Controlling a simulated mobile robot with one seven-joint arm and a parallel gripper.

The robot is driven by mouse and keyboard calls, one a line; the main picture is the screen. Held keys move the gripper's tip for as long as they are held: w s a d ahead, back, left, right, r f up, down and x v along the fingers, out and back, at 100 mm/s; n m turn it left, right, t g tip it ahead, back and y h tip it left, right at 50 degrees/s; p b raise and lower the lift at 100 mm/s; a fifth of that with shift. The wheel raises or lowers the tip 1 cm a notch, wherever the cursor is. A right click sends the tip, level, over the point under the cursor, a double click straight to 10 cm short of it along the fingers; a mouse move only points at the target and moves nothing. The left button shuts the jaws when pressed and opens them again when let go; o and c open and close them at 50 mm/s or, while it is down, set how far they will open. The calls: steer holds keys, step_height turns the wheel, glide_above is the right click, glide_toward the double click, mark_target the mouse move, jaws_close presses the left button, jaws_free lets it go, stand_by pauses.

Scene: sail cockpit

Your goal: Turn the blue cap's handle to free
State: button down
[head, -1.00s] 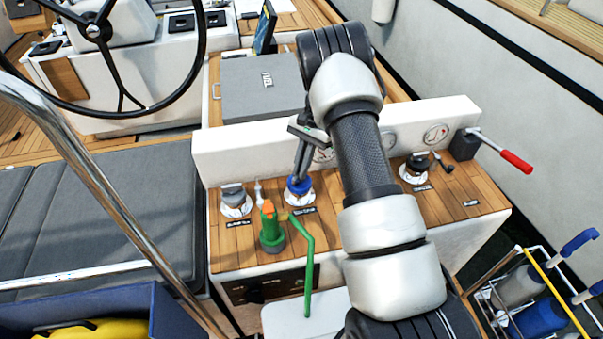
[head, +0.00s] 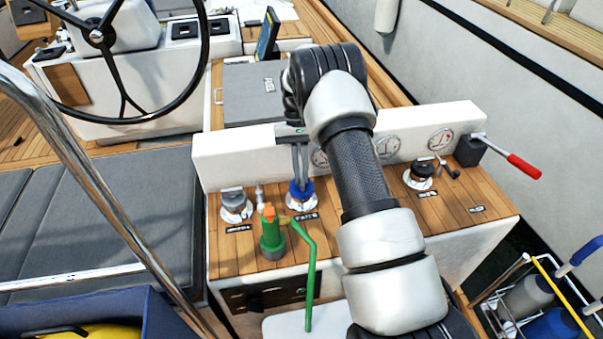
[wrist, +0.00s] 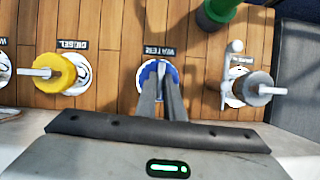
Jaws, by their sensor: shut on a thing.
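The blue cap (head: 301,189) sits on a round white plate on the teak deck, between the grey cap and my arm in the head view. It shows in the wrist view (wrist: 172,73) at the tips of my fingers, with the label beside it. My gripper (head: 300,178) points down from above and is shut on the cap's handle. In the wrist view my gripper (wrist: 162,78) covers most of the handle, so its exact angle is hard to tell.
A grey cap (head: 233,200) is left of it and a yellow cap (wrist: 55,73) shows in the wrist view. A green pump (head: 271,236) with a bent green handle stands close in front. A black knob (head: 422,171) and red-handled lever (head: 523,166) are right. A white upright panel (head: 235,155) stands behind.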

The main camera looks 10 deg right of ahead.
steer(key=shift+n, duration=0.4)
steer(key=c, duration=1.8)
jaws_free()
steer(key=shift+c, duration=0.2)
steer(key=shift+r, duration=0.1)
steer(key=p+v, duration=0.5)
steer(key=v, duration=1.2)
steer(key=shift+a+r, duration=0.2)
steer(key=shift+a, duration=0.05)
